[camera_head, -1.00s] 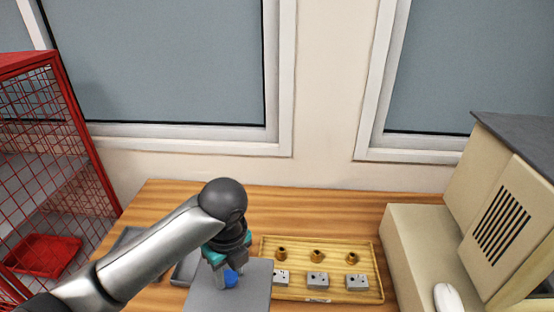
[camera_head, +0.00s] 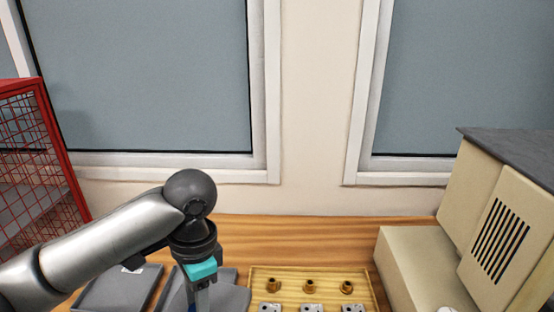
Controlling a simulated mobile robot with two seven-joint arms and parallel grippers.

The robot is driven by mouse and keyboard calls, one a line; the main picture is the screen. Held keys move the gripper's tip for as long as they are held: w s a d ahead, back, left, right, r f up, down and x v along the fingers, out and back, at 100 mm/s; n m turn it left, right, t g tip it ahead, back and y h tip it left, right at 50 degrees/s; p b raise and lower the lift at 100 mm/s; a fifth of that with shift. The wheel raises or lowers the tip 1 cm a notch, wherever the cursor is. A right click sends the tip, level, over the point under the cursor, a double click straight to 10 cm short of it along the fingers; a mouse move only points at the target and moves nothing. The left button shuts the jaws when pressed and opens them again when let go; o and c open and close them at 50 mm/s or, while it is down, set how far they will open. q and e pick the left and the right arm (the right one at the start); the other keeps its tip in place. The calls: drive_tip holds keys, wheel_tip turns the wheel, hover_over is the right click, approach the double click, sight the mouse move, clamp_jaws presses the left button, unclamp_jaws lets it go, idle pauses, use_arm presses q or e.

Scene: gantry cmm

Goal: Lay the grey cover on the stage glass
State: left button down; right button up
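My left gripper (camera_head: 201,302) comes in from the left and points down at the bottom edge of the view. Its fingertips are cut off by the frame. The grey cover (camera_head: 234,299), a flat grey plate, lies under and beside the fingers, partly out of frame. A trace of its blue knob shows by the fingers, which appear closed on it. Whether the cover touches anything below cannot be told. The stage glass cannot be made out. My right gripper is not in view.
A wooden tray (camera_head: 256,273) holds brass fittings and grey blocks right of the cover. Grey trays (camera_head: 120,291) lie on the wooden bench (camera_head: 300,233) at left. A beige machine (camera_head: 405,262) stands at right, a red mesh cage (camera_head: 40,150) at left.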

use_arm(q)
drive_tip(key=n, duration=0.2)
drive_tip(key=s+a+n+b, duration=0.1)
drive_tip(key=n, duration=0.1)
drive_tip(key=r+n, duration=0.1)
drive_tip(key=n, duration=0.1)
drive_tip(key=shift+s+a+h, duration=0.15)
drive_tip(key=shift+s+h, duration=0.15)
drive_tip(key=n, duration=0.1)
drive_tip(key=s+n+b, duration=0.1)
drive_tip(key=n, duration=0.2)
drive_tip(key=shift+s+a+r+n+g+h, duration=0.3)
drive_tip(key=shift+s+a+r, duration=0.05)
drive_tip(key=shift+a+r, duration=0.05)
